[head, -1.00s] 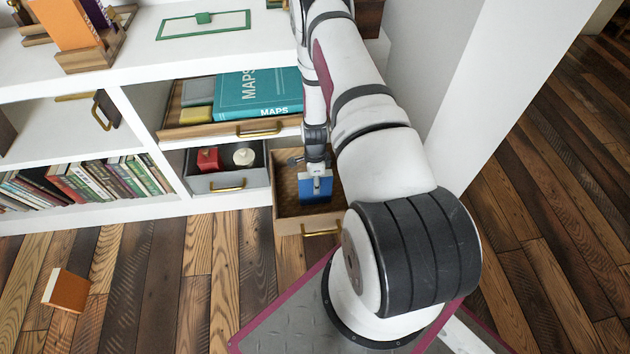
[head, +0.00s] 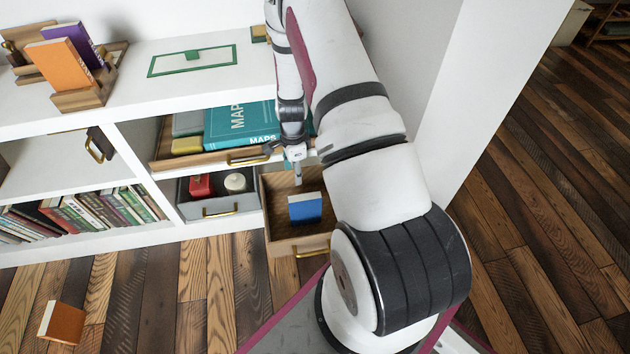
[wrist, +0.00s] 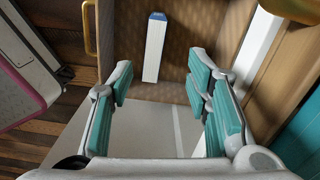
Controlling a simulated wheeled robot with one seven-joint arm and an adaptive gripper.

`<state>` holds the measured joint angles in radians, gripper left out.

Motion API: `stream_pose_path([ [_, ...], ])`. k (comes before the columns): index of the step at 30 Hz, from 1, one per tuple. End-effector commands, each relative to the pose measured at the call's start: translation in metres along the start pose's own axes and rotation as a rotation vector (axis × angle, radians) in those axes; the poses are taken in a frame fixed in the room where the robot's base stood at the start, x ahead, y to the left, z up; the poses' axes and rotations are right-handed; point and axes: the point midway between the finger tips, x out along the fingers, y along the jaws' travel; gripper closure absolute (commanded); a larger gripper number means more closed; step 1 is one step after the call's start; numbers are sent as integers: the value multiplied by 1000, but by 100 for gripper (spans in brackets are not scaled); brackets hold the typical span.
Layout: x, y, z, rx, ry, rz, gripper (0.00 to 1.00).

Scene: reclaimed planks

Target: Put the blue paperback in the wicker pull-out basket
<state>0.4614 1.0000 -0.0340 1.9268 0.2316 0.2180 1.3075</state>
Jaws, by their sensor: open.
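The blue paperback (head: 305,208) sits inside the wicker pull-out basket (head: 284,235), which is pulled out at the bottom right of the shelf unit. In the wrist view the paperback (wrist: 154,48) shows mostly its pale page edge, with a little blue at one end. The woven inside of the basket (wrist: 200,30) surrounds it. My gripper (head: 297,165) is above the basket, apart from the book. In the wrist view my gripper (wrist: 160,85) has its teal-padded fingers wide apart with nothing between them.
A grey drawer (head: 220,206) with a red item and a white item is left of the basket. Above is an open wooden drawer (head: 195,162) holding a teal MAPS book (head: 240,125).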

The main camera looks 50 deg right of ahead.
Motion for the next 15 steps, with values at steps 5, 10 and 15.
stream_pose_path([
  [5, -97, -2, 39, -251, -28, -19, 55],
  [10, -179, 19, 71, -496, -46, -24, 55],
  [15, -252, 56, 96, -742, -56, -31, 55],
])
